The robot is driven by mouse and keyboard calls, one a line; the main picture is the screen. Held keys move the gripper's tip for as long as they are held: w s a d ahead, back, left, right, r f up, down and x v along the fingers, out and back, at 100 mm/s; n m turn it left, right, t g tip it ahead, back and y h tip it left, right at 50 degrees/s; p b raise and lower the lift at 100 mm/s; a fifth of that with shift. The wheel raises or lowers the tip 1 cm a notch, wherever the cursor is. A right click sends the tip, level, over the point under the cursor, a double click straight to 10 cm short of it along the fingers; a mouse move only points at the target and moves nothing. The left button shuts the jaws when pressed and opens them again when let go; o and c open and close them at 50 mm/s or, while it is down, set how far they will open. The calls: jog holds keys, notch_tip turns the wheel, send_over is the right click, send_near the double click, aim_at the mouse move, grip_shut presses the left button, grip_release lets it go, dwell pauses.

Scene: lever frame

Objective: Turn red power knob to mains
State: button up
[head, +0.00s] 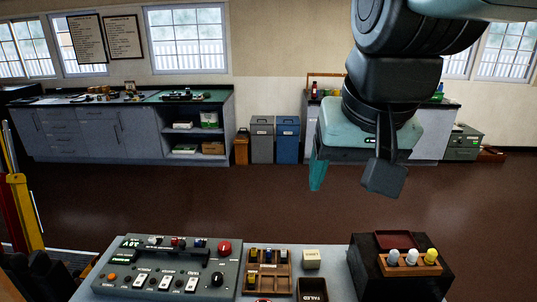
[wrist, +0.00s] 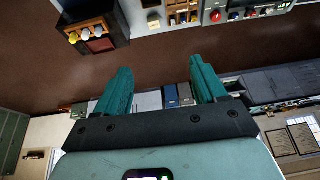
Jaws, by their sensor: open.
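A grey control panel (head: 150,262) lies on the bench at the lower left of the head view. A round red knob (head: 224,248) stands at its far right corner; a red knob (wrist: 215,16) also shows at the top of the wrist view. Small red, white and blue levers stand along the panel's back row. The lettering is too small to read, so I cannot tell the knob's setting. My gripper (head: 350,178) is open and empty, high in the air to the right of the panel and well apart from it. Its two teal fingers (wrist: 162,82) show spread in the wrist view.
Right of the panel are a wooden compartment tray (head: 267,271), a cream block (head: 311,259), and a black box (head: 400,275) bearing white and yellow knobs. A black knob (head: 217,279) is on the panel's front right. Open air lies between my gripper and the bench.

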jog(key=w+a+f+g, duration=0.1)
jog(key=w+a, duration=0.2)
jog(key=w, duration=0.3)
jog(key=w+a+f, duration=0.2)
jog(key=w+a, duration=0.1)
jog(key=w, duration=0.2)
jog(key=m+g, duration=0.2)
jog(key=g, duration=0.2)
send_over(225, 245)
notch_tip(225, 245, down, 27)
notch_tip(225, 245, down, 11)
jog(key=shift+f, duration=0.15)
jog(key=c, duration=1.1)
jog(key=shift+o, duration=0.2)
